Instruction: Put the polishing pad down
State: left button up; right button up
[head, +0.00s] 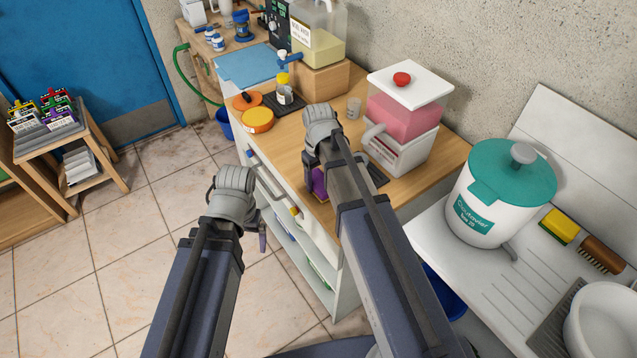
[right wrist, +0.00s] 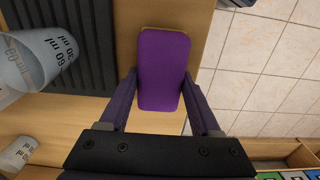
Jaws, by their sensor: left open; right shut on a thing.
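The purple polishing pad (right wrist: 162,70) is between the fingers of my right gripper (right wrist: 160,98) in the right wrist view, over the wooden counter top close to its front edge. In the head view only a bit of the pad (head: 319,184) shows beside my right arm, which hides most of my right gripper. I cannot tell whether the pad touches the wood. My left gripper (head: 262,236) is open and mostly hidden behind its wrist, in front of the cabinet and apart from the pad.
A black ribbed mat (right wrist: 75,25) and a measuring cup (right wrist: 35,62) are left of the pad in the wrist view. The pink-filled dispenser (head: 402,118) stands to the right on the counter (head: 296,139). Tiled floor lies beyond the front edge.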

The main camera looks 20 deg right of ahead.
aim_at(319, 178)
jog(key=shift+f, duration=0.15)
jog(key=o, duration=1.5)
jog(key=shift+c, duration=0.2)
jog(key=shift+r, duration=0.2)
notch_tip(319, 178, up, 12)
jog(key=p, duration=1.2)
notch_tip(319, 178, down, 12)
jog(key=b, duration=1.2)
jog(key=shift+f, duration=0.1)
